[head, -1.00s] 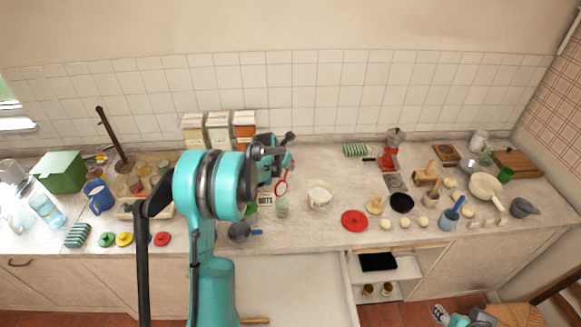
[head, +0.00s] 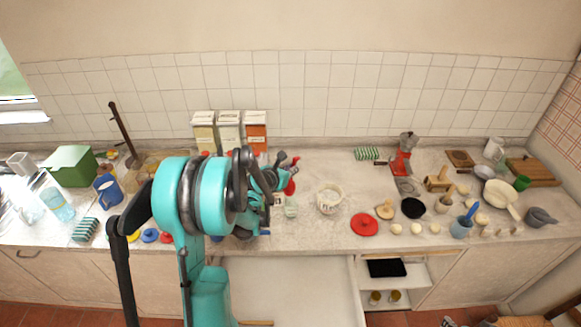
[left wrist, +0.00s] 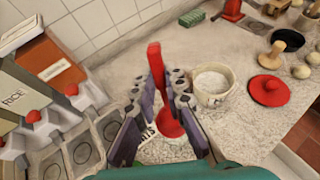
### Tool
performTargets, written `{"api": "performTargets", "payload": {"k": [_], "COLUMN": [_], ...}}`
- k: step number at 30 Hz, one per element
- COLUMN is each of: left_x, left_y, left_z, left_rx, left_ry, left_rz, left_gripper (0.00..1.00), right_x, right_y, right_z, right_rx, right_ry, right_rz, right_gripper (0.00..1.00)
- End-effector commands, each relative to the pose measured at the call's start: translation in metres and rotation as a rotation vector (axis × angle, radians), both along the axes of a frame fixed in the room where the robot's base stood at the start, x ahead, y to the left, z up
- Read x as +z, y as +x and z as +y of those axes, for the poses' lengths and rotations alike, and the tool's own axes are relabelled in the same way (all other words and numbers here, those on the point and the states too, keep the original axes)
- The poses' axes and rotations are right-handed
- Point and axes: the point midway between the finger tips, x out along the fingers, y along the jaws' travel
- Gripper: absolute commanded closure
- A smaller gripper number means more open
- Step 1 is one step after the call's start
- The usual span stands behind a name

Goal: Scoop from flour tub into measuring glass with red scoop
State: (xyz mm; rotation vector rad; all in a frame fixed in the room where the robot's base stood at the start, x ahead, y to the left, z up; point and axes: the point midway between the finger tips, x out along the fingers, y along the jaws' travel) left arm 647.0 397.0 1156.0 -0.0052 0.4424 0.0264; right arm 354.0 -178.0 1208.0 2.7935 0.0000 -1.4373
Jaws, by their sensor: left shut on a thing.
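My left gripper (head: 285,170) is shut on the red scoop (left wrist: 156,66), whose handle stands up between the fingers in the left wrist view. The scoop's bowl points down; I cannot tell what it contains. The scoop also shows in the head view (head: 291,187). The flour tub (head: 329,198), cream with white flour inside, stands right of the scoop; it also shows in the left wrist view (left wrist: 211,88). The clear measuring glass (head: 291,208) stands left of the tub, just below the scoop in the head view. My right gripper (head: 448,321) is barely visible at the bottom edge.
A red lid (head: 364,224) lies right of the tub. Three cartons (head: 229,131) stand against the tiled wall behind. The counter between tub and wall is fairly clear.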

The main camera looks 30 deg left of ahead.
Motion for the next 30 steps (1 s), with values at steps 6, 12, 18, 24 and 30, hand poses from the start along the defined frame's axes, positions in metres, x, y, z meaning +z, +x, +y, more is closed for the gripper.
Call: {"api": "performTargets", "payload": {"k": [6,12,18,24,30], "left_x": [0.004,-0.01,-0.018,-0.01,-0.011], "left_y": [0.005,-0.003,-0.011,-0.005,0.008], "left_z": [0.001,0.0,0.0,-0.001,0.0], "left_rx": [0.002,0.001,0.002,-0.003,0.0], "left_ry": [-0.001,0.0,0.001,0.003,0.0], "left_rz": [0.057,-0.019,-0.096,-0.046,0.109], "left_gripper": [1.0,1.0,1.0,1.0,1.0], "right_x": [0.016,-0.014,-0.039,-0.025,-0.002], "right_y": [0.0,0.0,0.0,0.0,0.0], "right_z": [0.0,0.0,0.0,0.0,0.0], "right_rx": [0.0,0.0,0.0,0.0,0.0], "right_ry": [0.0,0.0,0.0,0.0,0.0], "right_rz": [0.0,0.0,0.0,0.0,0.0], "right_gripper": [0.6,0.6,0.6,0.6,0.6]}}
